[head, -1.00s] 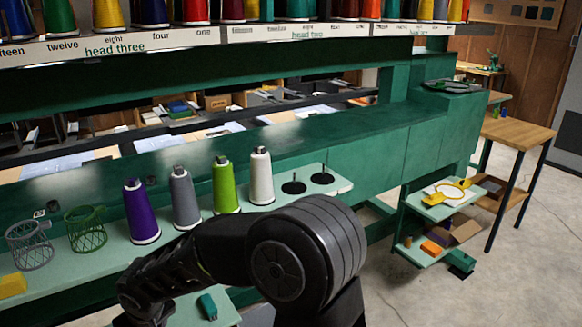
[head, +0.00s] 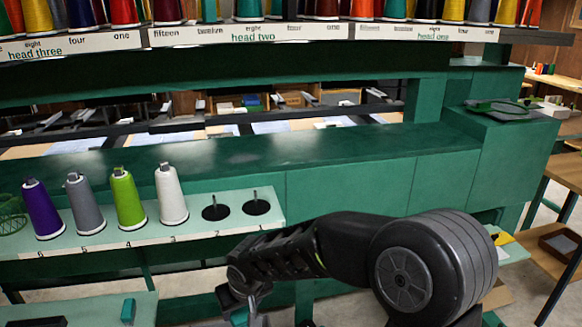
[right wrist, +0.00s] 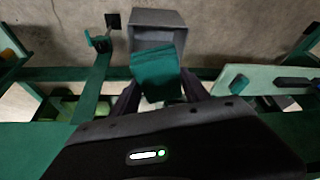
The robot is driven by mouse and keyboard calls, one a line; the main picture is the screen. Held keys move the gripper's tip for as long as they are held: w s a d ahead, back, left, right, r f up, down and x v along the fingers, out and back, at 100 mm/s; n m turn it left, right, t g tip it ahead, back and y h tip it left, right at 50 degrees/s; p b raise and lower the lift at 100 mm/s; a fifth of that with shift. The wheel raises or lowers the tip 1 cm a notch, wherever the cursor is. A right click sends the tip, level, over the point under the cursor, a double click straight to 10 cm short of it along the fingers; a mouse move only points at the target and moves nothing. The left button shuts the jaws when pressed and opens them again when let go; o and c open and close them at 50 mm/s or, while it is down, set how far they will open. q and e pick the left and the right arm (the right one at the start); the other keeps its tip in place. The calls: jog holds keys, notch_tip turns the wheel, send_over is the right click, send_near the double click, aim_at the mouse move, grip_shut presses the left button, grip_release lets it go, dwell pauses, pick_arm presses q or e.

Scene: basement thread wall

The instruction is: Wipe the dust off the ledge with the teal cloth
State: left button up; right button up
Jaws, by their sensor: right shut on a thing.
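My right gripper (head: 245,292) hangs low at the bottom of the head view, in front of the green machine. In the right wrist view its fingers (right wrist: 158,92) are shut on the teal cloth (right wrist: 158,70), which hangs out beyond the fingertips. In the head view a little teal shows at the gripper's tip (head: 240,317); most of the cloth is hidden there. The long dark green ledge (head: 300,150) runs behind the cone shelf, with pale, dull patches on its top. The cloth is apart from the ledge. My left gripper is out of view.
Purple, grey, green and white thread cones (head: 171,196) stand on the pale shelf (head: 110,240) before the ledge, beside two empty black holders (head: 216,212). A raised green block (head: 500,115) ends the ledge at right. A grey bin (right wrist: 160,28) stands on the floor.

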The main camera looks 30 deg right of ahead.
jog(key=shift+s+d, duration=0.15)
jog(key=shift+d, duration=0.1)
